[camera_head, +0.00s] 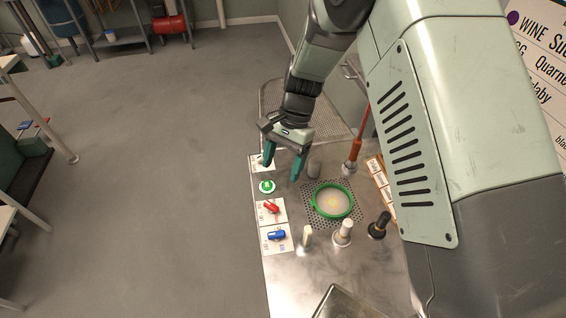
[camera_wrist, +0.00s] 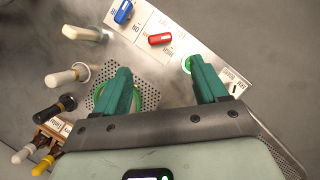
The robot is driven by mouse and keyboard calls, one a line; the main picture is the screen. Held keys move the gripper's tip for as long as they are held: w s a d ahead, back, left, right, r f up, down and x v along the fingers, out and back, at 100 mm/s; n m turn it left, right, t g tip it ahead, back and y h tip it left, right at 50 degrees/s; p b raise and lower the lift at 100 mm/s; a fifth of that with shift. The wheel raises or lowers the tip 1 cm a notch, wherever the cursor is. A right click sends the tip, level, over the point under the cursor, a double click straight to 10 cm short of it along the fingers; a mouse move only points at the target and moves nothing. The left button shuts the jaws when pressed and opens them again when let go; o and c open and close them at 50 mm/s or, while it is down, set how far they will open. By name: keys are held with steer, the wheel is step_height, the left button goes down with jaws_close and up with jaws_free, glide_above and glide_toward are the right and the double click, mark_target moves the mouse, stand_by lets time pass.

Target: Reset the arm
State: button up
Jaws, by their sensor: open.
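My gripper (camera_head: 283,168) is open and empty above the far part of a metal counter (camera_head: 290,285). Its two teal fingers stand well apart, and nothing shows between them but the counter with its labels. In the wrist view my gripper (camera_wrist: 164,88) has its fingers pointing at a row of switches on white plates. A round green button (camera_head: 267,186) lies near the left finger in the head view. It also shows beside the right finger in the wrist view (camera_wrist: 187,65).
A red switch (camera_head: 271,208) and a blue switch (camera_head: 276,235) line the counter's left edge. A green ring (camera_head: 333,202) lies on a perforated plate. Several tap handles, including a white one (camera_head: 343,232) and a black one (camera_head: 379,225), stand nearby.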

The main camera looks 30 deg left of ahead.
steer(key=w+d+r+t+y, duration=0.1)
steer(key=w+d+r+t, duration=0.1)
steer(key=d+r, duration=0.9)
steer(key=w+d+r+t+y, duration=0.1)
steer(key=w+d+r+t, duration=0.2)
steer(key=d+r, duration=0.8)
steer(key=s+d+r+t+h, duration=0.1)
steer(key=s+d+r+t, duration=0.1)
steer(key=s+d+r, duration=0.3)
steer(key=s+d+r+t+h, duration=0.1)
steer(key=s+d+r+t, duration=0.2)
steer(key=s+d, duration=0.6)
steer(key=shift+s+d+r, duration=0.2)
steer(key=shift+d+r, duration=0.6)
steer(key=shift+r, duration=0.15)
steer(key=shift+o, duration=0.2)
